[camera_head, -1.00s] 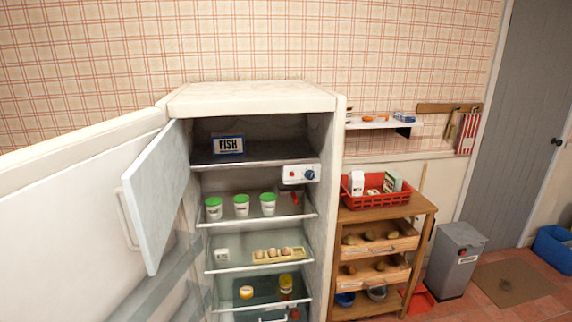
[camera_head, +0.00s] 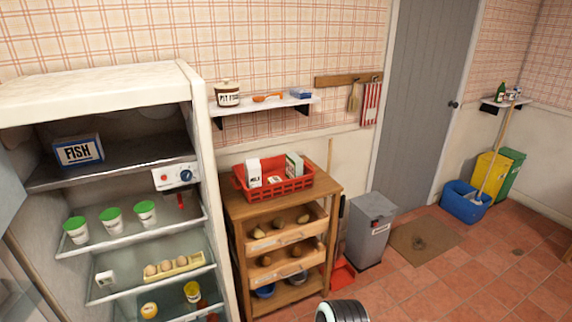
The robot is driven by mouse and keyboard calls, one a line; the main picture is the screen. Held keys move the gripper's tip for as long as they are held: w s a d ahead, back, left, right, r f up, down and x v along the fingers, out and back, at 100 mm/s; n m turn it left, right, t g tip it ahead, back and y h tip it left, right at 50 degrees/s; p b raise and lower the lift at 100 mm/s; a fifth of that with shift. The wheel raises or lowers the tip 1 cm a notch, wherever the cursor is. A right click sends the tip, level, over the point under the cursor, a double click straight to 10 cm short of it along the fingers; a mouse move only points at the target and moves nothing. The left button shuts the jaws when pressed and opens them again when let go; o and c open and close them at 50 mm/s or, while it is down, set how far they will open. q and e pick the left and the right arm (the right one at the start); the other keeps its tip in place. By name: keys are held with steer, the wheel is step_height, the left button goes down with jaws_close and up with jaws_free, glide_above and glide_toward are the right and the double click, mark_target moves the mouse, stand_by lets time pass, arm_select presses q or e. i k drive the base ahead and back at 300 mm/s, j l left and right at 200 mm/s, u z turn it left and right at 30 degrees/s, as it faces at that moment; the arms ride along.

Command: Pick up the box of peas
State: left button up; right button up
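I cannot make out any box marked as peas. A blue and white box (camera_head: 78,151) labelled FISH stands in the open freezer compartment (camera_head: 125,165) at the top of the fridge. A small green and white box (camera_head: 294,165) stands in the red basket (camera_head: 282,187) on the wooden rack; its label is too small to read. Neither of my grippers is in view.
The fridge (camera_head: 90,85) stands open at the left, with green-lidded tubs (camera_head: 112,218) and eggs (camera_head: 166,267) on its shelves. The wooden rack (camera_head: 238,210) and a grey bin (camera_head: 370,228) stand to its right. Tiled floor (camera_head: 450,275) is clear at the lower right.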

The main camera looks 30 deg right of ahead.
mark_target(294, 164)
steer(key=i+l+u, duration=0.1)
steer(key=l+u, duration=0.3)
steer(key=l, duration=1.25)
steer(key=k+l+u, duration=0.1)
steer(key=l+u, duration=0.25)
steer(key=l, duration=1.25)
